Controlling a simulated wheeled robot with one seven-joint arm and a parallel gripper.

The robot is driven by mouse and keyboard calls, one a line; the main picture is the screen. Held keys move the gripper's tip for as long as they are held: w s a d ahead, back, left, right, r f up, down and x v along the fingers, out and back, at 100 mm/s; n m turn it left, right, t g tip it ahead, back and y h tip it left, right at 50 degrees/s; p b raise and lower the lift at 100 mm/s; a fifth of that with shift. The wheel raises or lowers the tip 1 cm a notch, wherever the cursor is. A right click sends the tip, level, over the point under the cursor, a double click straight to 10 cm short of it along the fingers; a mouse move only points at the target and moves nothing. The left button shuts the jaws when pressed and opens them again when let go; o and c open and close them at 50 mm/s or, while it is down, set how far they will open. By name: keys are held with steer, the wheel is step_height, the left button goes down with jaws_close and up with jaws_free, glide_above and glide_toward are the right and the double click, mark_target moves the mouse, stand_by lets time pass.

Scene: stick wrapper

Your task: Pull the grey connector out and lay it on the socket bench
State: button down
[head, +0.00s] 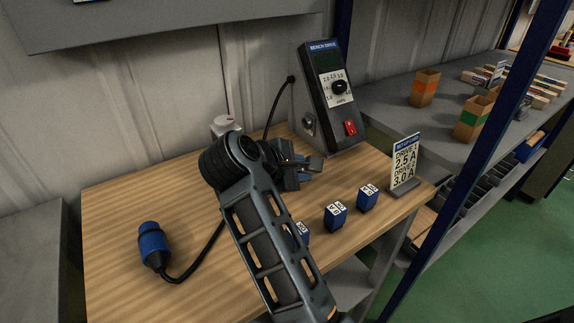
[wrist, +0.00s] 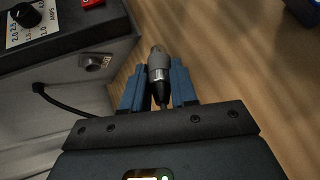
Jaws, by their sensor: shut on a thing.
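The grey connector (wrist: 158,68) has a pale metal tip and a black rear end. It sits between the blue fingers of my gripper (wrist: 157,84), which are shut on it. The connector is clear of the socket (wrist: 95,63) on the drive's sloped housing, and nothing is plugged in there. In the head view my gripper (head: 300,172) is over the wooden bench (head: 118,205), just in front of the drive; the connector is hard to make out there. I cannot tell its exact height above the wood.
The bench drive (head: 328,95) has a dial and a red switch. Small blue labelled blocks (head: 335,215) and a setup card (head: 404,162) stand at the right. A blue plug (head: 152,245) with black cable lies at left. The left bench top is largely free.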

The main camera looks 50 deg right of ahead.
mark_target(301, 171)
steer(key=shift+s+d+r+p, duration=0.15)
steer(key=shift+d+p, duration=0.15)
steer(key=shift+d, duration=0.15)
steer(key=shift+s+d+p, duration=0.15)
steer(key=shift+d+p, duration=0.1)
steer(key=shift+d, duration=0.15)
steer(key=f+b, duration=0.2)
steer(key=b, duration=0.1)
steer(key=c, duration=0.8)
jaws_free()
steer(key=shift+b+v, duration=0.6)
steer(key=shift+v, duration=3.4)
steer(key=shift+d+r, duration=0.1)
steer(key=shift+d, duration=0.05)
